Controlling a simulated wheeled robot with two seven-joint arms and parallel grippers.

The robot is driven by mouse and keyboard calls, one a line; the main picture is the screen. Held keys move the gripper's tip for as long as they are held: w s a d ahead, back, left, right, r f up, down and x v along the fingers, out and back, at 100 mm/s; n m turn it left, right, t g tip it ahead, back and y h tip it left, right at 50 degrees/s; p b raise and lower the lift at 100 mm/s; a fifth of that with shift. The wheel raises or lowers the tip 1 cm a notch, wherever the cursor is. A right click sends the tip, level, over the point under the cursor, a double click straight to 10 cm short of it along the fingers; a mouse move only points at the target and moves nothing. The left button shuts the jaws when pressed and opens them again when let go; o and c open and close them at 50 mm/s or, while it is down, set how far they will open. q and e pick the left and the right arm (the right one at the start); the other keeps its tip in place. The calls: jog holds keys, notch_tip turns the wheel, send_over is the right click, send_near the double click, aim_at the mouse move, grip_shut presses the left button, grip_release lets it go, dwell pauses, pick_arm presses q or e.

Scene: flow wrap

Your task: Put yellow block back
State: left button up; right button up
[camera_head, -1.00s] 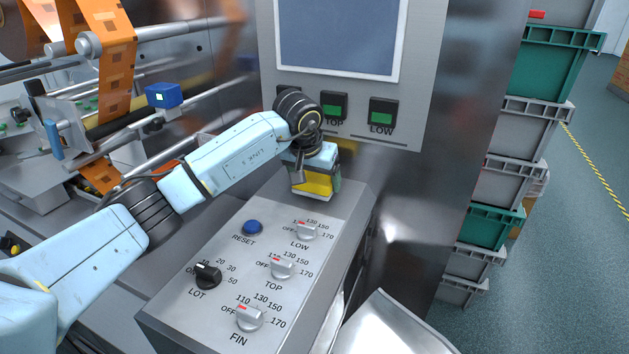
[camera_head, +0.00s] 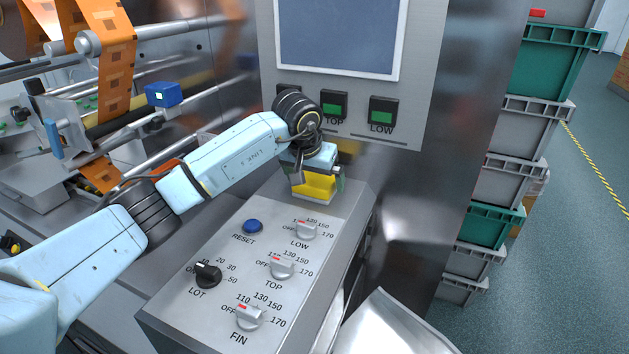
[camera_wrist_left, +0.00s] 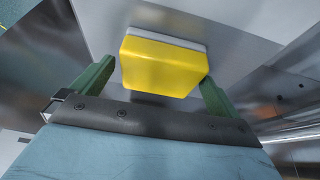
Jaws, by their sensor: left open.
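The yellow block (camera_head: 315,187) sits at the far end of the sloped control panel, under my left gripper (camera_head: 317,186). In the left wrist view the yellow block (camera_wrist_left: 160,66) lies between the two green fingers of the left gripper (camera_wrist_left: 157,78). A grey-white strip shows along its far side. The fingers stand on either side of the block, and the gripper is open. The right finger looks very close to the block; I cannot tell if it touches. My right gripper is not in view.
The control panel (camera_head: 225,268) carries a blue RESET button (camera_head: 253,227), a black LOT knob (camera_head: 207,274) and several grey knobs. Behind it stands a metal cabinet with a screen (camera_head: 338,35). Stacked crates (camera_head: 551,65) stand at the right. Film rollers with orange wrap (camera_head: 105,65) are at the left.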

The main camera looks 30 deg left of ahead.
pick_arm(q)
jog(key=v, duration=1.1)
jog(key=shift+s, duration=0.1)
